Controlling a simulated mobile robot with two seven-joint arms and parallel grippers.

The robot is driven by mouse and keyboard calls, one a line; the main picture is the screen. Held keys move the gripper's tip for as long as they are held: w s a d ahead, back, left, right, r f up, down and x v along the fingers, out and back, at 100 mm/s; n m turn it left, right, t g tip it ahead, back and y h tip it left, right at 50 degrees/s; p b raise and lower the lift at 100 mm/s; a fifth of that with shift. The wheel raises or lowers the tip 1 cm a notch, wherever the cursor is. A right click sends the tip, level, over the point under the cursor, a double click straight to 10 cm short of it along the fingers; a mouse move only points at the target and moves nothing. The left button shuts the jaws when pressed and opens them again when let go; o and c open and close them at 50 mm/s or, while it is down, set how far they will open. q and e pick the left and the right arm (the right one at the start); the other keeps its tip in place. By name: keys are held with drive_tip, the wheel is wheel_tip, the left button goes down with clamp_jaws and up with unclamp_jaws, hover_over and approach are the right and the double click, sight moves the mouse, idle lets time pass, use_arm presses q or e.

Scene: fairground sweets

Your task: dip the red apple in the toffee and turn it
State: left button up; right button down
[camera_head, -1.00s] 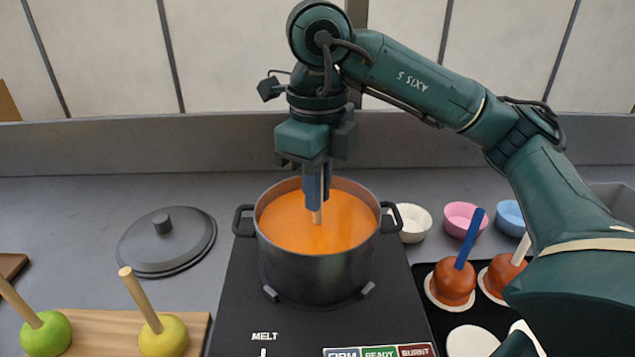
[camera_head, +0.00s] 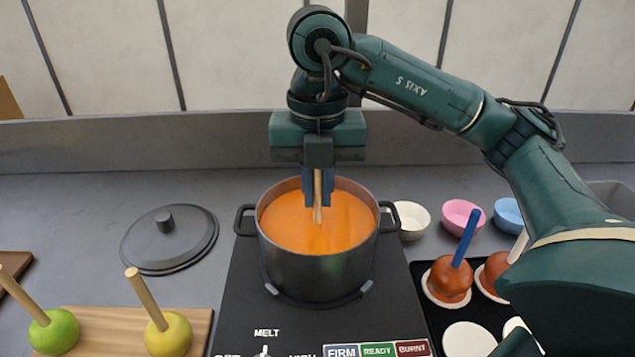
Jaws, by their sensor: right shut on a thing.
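My right gripper (camera_head: 318,200) is above the pot (camera_head: 318,277), shut on a wooden stick (camera_head: 317,213) that stands upright. The stick's lower end goes into the orange toffee (camera_head: 285,222) near the middle of the pot. The apple itself does not show; the toffee hides whatever is on the stick's lower end. My left gripper is not in view.
The pot stands on a black hob (camera_head: 240,300). A lid (camera_head: 168,240) lies left of it. Green (camera_head: 54,332) and yellow (camera_head: 168,335) apples on sticks are at front left. Coated apples (camera_head: 450,280) sit on a black tray at right. Small bowls (camera_head: 461,216) stand behind them.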

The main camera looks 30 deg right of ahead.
drive_tip(key=m, duration=0.3)
drive_tip(key=shift+m+p, duration=0.3)
drive_tip(key=shift+m, duration=0.1)
drive_tip(key=shift+r+m+p, duration=0.1)
drive_tip(key=shift+m+p, duration=0.2)
drive_tip(key=shift+m, duration=0.9)
drive_tip(key=m, duration=0.3)
drive_tip(key=shift+n, duration=1.3)
drive_tip(key=n, duration=0.8)
drive_tip(key=shift+n+b, duration=0.3)
drive_tip(key=shift+n, duration=0.1)
